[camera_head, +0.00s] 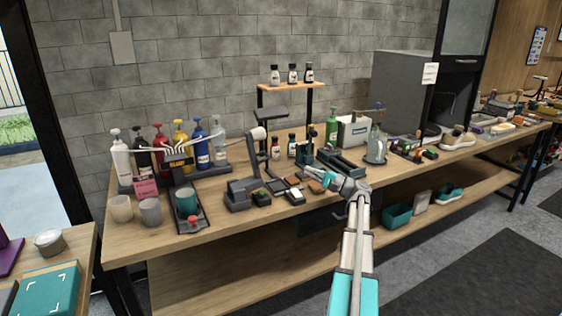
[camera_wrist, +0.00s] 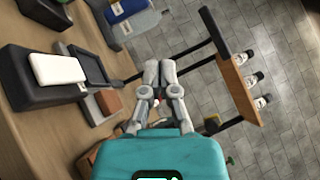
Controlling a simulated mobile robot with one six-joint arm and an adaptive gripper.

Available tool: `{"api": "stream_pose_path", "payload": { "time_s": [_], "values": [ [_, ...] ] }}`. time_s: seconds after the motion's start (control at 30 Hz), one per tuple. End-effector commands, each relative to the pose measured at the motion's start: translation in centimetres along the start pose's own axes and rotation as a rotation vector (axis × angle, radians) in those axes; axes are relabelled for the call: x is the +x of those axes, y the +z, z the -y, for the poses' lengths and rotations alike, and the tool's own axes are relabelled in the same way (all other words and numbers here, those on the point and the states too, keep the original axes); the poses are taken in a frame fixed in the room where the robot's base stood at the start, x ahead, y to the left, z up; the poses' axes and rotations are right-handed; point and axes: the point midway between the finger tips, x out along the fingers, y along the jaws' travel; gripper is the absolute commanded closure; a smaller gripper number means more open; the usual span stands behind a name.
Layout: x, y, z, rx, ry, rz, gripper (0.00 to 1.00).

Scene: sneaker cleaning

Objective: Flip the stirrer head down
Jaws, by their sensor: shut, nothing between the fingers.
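A dark grey stand with a raised, slanted arm and a pale rounded end (camera_head: 258,133) stands left of centre on the workbench; it looks like the stirrer with its head up. Its dark base (camera_head: 238,195) rests on the bench. My gripper (camera_head: 310,171) is right of the stand, above the front part of the bench and apart from the stand. In the wrist view my gripper (camera_wrist: 158,72) has its fingers together and empty. I cannot clearly make out the stirrer head in the wrist view.
Several pump bottles (camera_head: 202,142) stand behind and left of the stand. Cups and a black tray (camera_head: 193,214) lie left of it. A white-topped dark block (camera_wrist: 57,69) and brown block (camera_wrist: 105,101) lie nearby. A raised shelf (camera_head: 290,86) with three small bottles stands behind.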

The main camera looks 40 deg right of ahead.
Motion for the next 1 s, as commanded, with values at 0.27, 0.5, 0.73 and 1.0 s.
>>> {"api": "stream_pose_path", "payload": {
  "time_s": [0.27,0.5,0.73,1.0],
  "values": [
    [1.3,0.0,0.1,0.000,0.001,0.000,1.00],
    [4.2,0.0,0.2,0.000,0.001,0.000,1.00],
    [7.7,0.0,0.2,0.000,0.001,0.000,1.00],
    [11.1,1.3,0.2,-0.001,0.001,-0.001,1.00]
  ]
}}
